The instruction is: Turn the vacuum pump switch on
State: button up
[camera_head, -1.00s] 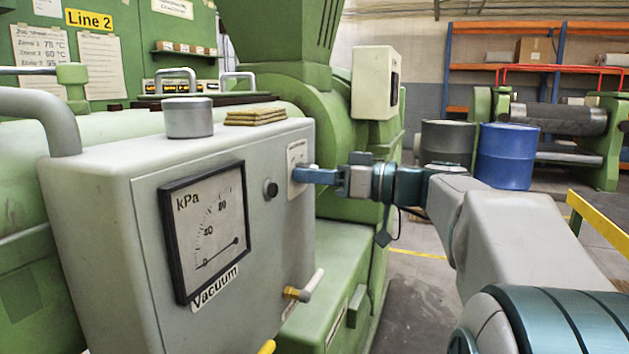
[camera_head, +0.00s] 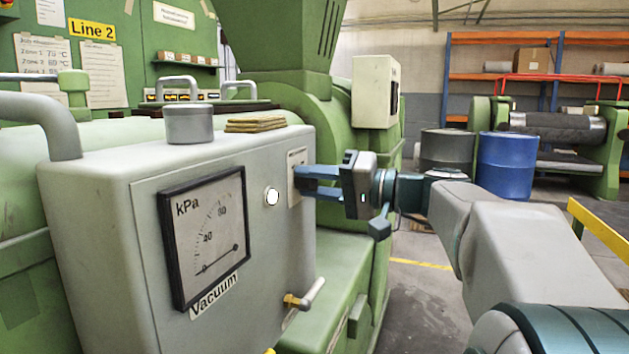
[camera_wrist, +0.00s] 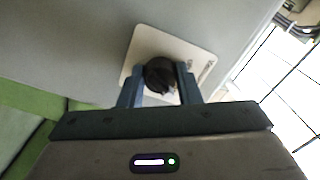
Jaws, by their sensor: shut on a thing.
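The vacuum pump switch is a round black knob (camera_wrist: 160,75) on a pale plate (camera_wrist: 138,48) in the wrist view. In the head view the plate (camera_head: 293,170) shows on the grey box's right part, and my gripper hides the knob. My gripper (camera_wrist: 158,82) has its two blue fingers on either side of the knob, shut on it. It also shows in the head view (camera_head: 303,180), reaching in from the right, rolled so that both fingers are visible. A round lamp (camera_head: 271,197) beside the plate glows white. The kPa gauge (camera_head: 204,233) has its needle low on the scale.
The grey box (camera_head: 100,230) carries a metal cylinder (camera_head: 189,124) and a brown stack (camera_head: 255,122) on top. A valve handle (camera_head: 312,293) sticks out below the plate. Green machinery (camera_head: 345,250) stands close behind my gripper.

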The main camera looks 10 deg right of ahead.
jog(key=shift+m, duration=0.7)
jog(key=o, duration=1)
jog(key=shift+d, duration=0.1)
jog(key=v, duration=1.3)
jog(key=shift+s+d, duration=0.3)
jog(key=shift+a, duration=0.1)
